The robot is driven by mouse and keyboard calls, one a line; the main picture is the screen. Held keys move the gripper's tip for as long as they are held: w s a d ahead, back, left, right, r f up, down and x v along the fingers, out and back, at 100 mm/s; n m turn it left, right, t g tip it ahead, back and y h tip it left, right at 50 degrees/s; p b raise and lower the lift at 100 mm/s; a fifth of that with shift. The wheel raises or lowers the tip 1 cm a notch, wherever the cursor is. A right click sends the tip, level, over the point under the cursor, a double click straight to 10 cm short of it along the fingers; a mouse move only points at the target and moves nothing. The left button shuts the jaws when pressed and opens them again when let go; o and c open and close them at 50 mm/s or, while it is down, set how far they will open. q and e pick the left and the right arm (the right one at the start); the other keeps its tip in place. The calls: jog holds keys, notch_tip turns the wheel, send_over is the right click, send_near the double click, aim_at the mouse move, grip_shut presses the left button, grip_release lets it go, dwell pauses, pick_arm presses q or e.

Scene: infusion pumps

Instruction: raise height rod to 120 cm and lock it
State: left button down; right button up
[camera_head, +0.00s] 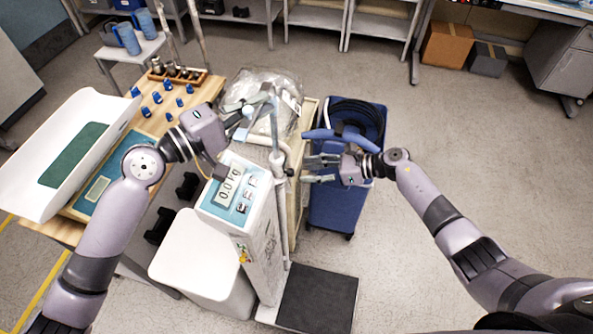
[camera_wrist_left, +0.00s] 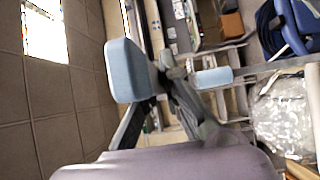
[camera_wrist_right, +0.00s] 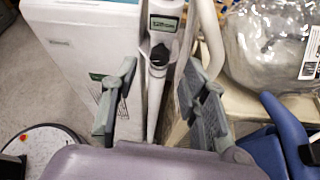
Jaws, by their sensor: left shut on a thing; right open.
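The height rod (camera_head: 275,125) stands upright behind the scale's display head (camera_head: 230,190), which reads 0.0 kg. My left gripper (camera_head: 243,117) is shut on the rod's light blue top piece, near the rod's upper end. In the left wrist view, light blue parts (camera_wrist_left: 125,70) show beside the fingers, and the grip itself is partly hidden. My right gripper (camera_head: 318,168) is open and empty, just right of the rod. In the right wrist view, the pole with a dark-ended fitting (camera_wrist_right: 159,58) shows between the spread fingers. I cannot read the rod's height marks.
A blue cart (camera_head: 340,205) with coiled black hose stands close behind my right gripper. A clear plastic bag (camera_head: 262,95) lies behind the rod. A white bin (camera_head: 200,262) and a wooden table with a baby scale (camera_head: 60,150) stand left. Floor on the right is clear.

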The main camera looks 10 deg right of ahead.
aim_at(293, 172)
jog(key=x, duration=0.5)
jog(key=shift+c, duration=0.5)
grip_shut()
